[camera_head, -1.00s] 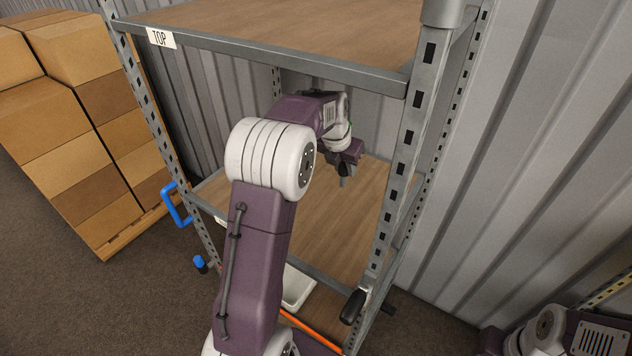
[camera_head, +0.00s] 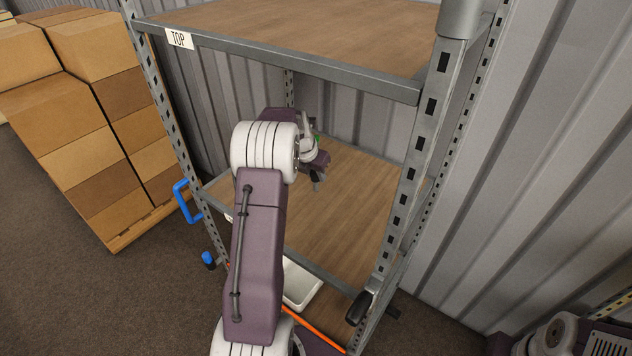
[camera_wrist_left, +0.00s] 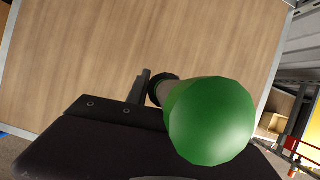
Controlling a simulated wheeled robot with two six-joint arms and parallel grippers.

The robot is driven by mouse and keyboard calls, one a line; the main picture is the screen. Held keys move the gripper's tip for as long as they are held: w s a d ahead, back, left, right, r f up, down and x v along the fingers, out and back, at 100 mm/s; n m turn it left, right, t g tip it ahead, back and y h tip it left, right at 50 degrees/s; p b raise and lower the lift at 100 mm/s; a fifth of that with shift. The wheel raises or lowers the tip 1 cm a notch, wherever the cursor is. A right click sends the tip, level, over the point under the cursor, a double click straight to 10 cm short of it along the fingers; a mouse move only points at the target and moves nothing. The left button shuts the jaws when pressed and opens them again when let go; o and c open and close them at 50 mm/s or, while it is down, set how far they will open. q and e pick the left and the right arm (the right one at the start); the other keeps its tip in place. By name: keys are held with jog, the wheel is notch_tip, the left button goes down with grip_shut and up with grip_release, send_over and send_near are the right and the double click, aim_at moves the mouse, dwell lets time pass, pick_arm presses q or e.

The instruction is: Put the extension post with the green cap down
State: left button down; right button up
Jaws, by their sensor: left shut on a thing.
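The extension post's green cap (camera_wrist_left: 210,122) fills the lower right of the left wrist view, its pale shaft running away behind it to a dark end. My left gripper (camera_wrist_left: 152,92) is shut on the post. In the head view the left gripper (camera_head: 317,178) is inside the rack, over the wooden middle shelf (camera_head: 345,205). A small bit of green (camera_head: 317,138) shows by the wrist there. Most of the post is hidden in the head view, and I cannot tell whether it touches the shelf. My right gripper is not in view.
The top shelf (camera_head: 330,25), labelled TOP, is above the arm. A perforated front upright (camera_head: 415,150) stands to the right. A white tray (camera_head: 302,284) is lower down. Stacked cartons (camera_head: 90,120) stand at left. The visible middle shelf is bare.

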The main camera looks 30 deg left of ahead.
pick_arm(q)
notch_tip(320, 180, down, 3)
jog(key=shift+f, duration=0.35)
jog(key=c, duration=1.5)
grip_release()
jog(key=shift+f, duration=0.1)
jog(key=o, duration=0.4)
